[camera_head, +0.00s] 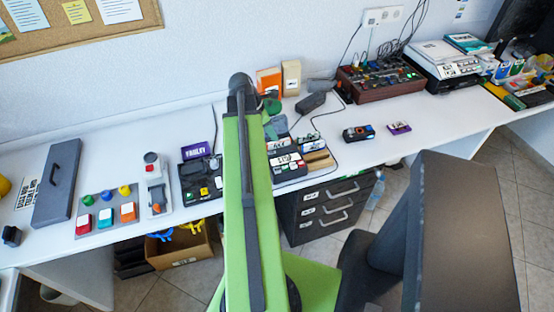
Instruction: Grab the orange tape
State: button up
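An upright orange case (267,82) with a pale label stands at the back of the white desk, against the wall. It is the thing that best fits the orange tape, though I cannot be sure that it is one. A similar beige case (291,78) stands just to its right. My green arm rises through the middle of the view, and its dark far end is just left of the orange case. I cannot make out gripper fingers; they seem hidden behind the arm. Whether anything touches the orange case cannot be told.
The white desk (410,153) runs along the wall. Button panels and a grey case (57,184) lie at left, and a red-brown control box (381,81) at right. A dark drawer unit (327,209) and a cardboard box (180,248) stand below. Cables cross the desk near the orange case.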

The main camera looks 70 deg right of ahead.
aim_at(279, 146)
jog(key=shift+s+d+f, duration=0.1)
jog(key=shift+f, duration=0.3)
jog(key=b+x, duration=0.4)
jog(key=x, duration=0.1)
jog(key=shift+s+f+b, duration=0.15)
jog(key=shift+s+b, duration=0.05)
jog(key=shift+b, duration=0.2)
jog(key=shift+r, duration=0.2)
jog(key=shift+f, duration=0.25)
grip_shut()
